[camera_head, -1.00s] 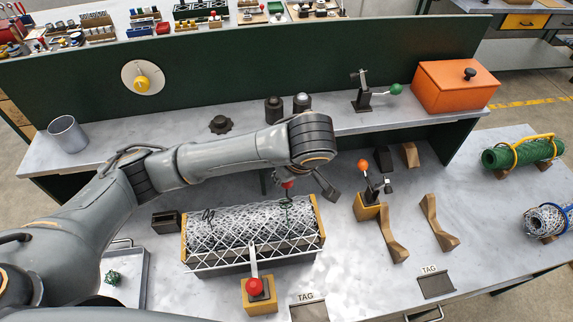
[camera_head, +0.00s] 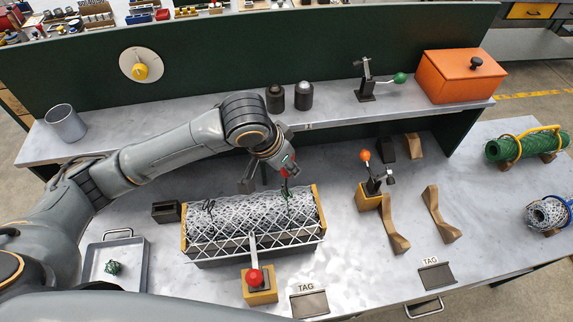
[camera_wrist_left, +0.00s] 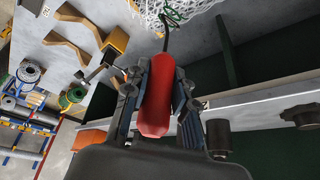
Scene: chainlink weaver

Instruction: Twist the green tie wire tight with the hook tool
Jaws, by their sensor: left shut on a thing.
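My left gripper (camera_wrist_left: 160,95) is shut on the red handle of the hook tool (camera_wrist_left: 157,98). The tool's dark hook points away from the gripper, towards the green tie wire (camera_wrist_left: 173,17) at the top of the left wrist view. In the head view the red handle (camera_head: 289,167) stands just above the green wire (camera_head: 286,193). The wire is at the right part of the grey chainlink mesh roll (camera_head: 235,215), on its far side. The hook tip looks close to the wire; I cannot tell whether it is engaged. My right gripper is not in view.
A red-knobbed clamp (camera_head: 254,276) stands before the mesh, an orange-knobbed clamp (camera_head: 366,157) to its right. Wooden cradles (camera_head: 440,215) lie further right. A tray (camera_head: 136,270) holds a green wire bundle (camera_head: 113,268). The shelf (camera_head: 335,112) runs behind my arm.

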